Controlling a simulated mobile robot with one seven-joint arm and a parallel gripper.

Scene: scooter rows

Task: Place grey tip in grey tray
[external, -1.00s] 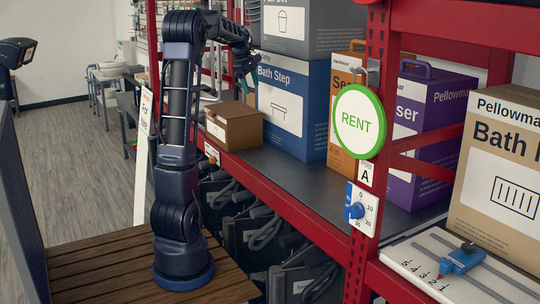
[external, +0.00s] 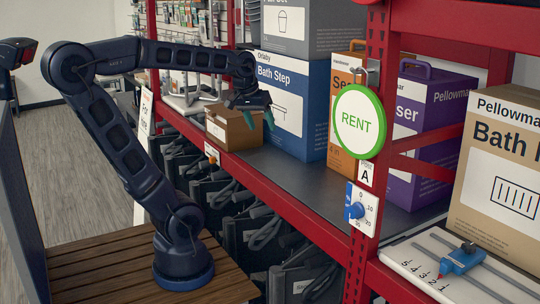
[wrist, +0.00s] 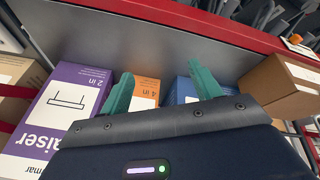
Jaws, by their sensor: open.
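My gripper (external: 259,118) is open and empty, with its two teal fingers apart. In the external view it hangs over the dark shelf, in front of the blue Bath Step box (external: 292,105) and at the right of a small brown carton (external: 234,128). In the wrist view the open fingers (wrist: 161,80) show against the orange box (wrist: 145,93) and the blue box (wrist: 184,91). I cannot make out a grey tip or a grey tray in either current view.
A purple box (external: 432,135) and a large tan box (external: 500,175) stand further right. A blue slider (external: 461,258) sits at lower right.

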